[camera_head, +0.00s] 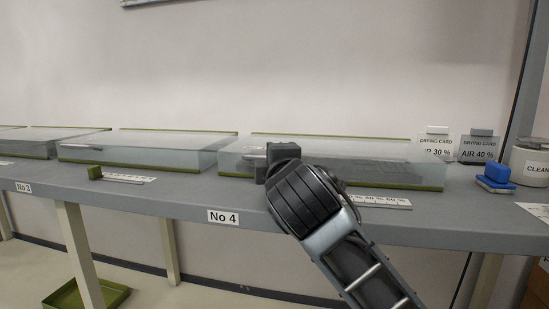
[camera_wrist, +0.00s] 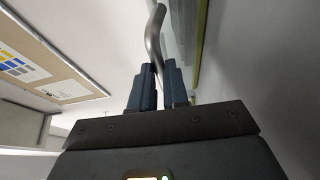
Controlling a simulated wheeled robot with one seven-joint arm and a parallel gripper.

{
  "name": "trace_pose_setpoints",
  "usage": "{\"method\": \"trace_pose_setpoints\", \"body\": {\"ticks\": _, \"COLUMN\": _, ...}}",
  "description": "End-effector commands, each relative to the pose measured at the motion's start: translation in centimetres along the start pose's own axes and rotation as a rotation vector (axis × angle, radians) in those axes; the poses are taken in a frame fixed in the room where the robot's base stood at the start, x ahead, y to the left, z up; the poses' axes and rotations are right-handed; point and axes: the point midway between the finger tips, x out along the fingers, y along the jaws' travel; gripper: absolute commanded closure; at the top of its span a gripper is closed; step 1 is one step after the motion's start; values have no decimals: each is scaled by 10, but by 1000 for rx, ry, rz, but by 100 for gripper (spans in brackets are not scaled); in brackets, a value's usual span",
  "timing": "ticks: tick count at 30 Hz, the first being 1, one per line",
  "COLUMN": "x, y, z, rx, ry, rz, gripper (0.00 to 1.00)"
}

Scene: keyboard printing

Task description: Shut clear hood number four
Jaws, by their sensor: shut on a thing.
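Clear hood number four (camera_head: 320,150) lies low over its green tray (camera_head: 235,174), behind the "No 4" label (camera_head: 223,217). Its front edge looks close to the tray rim; my arm hides part of that edge, so I cannot tell whether a gap is left. My gripper (camera_head: 270,165) is at the front of this hood, its fingertips mostly hidden in the head view. In the wrist view my gripper (camera_wrist: 158,75) has its two blue fingers closed around a curved grey metal handle (camera_wrist: 154,35).
Two more clear hoods, one of them nearby (camera_head: 150,145), lie to the left. A small green block (camera_head: 95,173) and scale strips sit along the bench front. Drying cards (camera_head: 478,147), a blue block (camera_head: 496,179) and a white tub (camera_head: 531,163) stand at the right.

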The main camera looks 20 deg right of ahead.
Motion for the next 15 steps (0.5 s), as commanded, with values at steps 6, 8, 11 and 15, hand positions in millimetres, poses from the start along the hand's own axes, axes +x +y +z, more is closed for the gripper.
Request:
{"method": "trace_pose_setpoints", "body": {"ticks": 6, "x": 1, "y": -17, "z": 0, "rx": 3, "ry": -4, "rz": -27, "gripper": 100}}
{"method": "trace_pose_setpoints", "body": {"ticks": 8, "x": 1, "y": -18, "z": 0, "rx": 3, "ry": -3, "rz": -30, "gripper": 100}}
{"method": "trace_pose_setpoints", "body": {"ticks": 11, "x": 1, "y": -20, "z": -1, "rx": 3, "ry": -2, "rz": -32, "gripper": 100}}
{"method": "trace_pose_setpoints", "body": {"ticks": 15, "x": 1, "y": -21, "z": -1, "rx": 3, "ry": -1, "rz": -34, "gripper": 84}}
